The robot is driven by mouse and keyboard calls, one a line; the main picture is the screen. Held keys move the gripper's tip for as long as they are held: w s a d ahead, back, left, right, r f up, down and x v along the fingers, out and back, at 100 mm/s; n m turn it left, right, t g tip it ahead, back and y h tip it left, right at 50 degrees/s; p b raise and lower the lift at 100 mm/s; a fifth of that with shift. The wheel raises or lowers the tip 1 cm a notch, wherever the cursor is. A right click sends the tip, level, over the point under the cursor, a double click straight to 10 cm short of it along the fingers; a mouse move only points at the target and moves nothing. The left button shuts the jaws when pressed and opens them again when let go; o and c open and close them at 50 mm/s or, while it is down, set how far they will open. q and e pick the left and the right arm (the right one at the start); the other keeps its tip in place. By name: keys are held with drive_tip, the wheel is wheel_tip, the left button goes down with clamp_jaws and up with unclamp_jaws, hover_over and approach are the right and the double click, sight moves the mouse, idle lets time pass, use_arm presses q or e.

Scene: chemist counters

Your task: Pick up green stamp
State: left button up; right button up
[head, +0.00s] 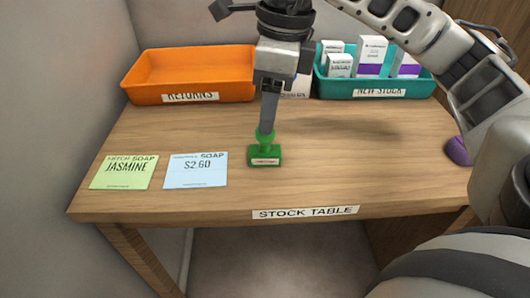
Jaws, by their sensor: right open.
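The green stamp (265,157) stands upright on the wooden stock table, near the middle of its front half. It has a rectangular base with a small label and a rounded green handle. My right gripper (267,124) points down directly above the stamp, its fingertips at the top of the handle. The jaws are open; the fingers overlap in this view, so whether they touch the handle cannot be told. My left gripper is not in view.
An orange returns bin (190,75) stands back left, and a teal new stock bin (375,88) with several boxes back right. A green note (124,172) and a blue note (195,170) lie left of the stamp. A purple object (457,151) is at the right edge.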

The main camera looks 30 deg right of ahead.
sight(264, 142)
drive_tip(key=f, duration=0.5)
drive_tip(key=a+f, duration=0.1)
drive_tip(key=f, duration=0.2)
drive_tip(key=shift+w+b, duration=0.3)
drive_tip(key=shift+b, duration=0.1)
drive_tip(key=c, duration=1.1)
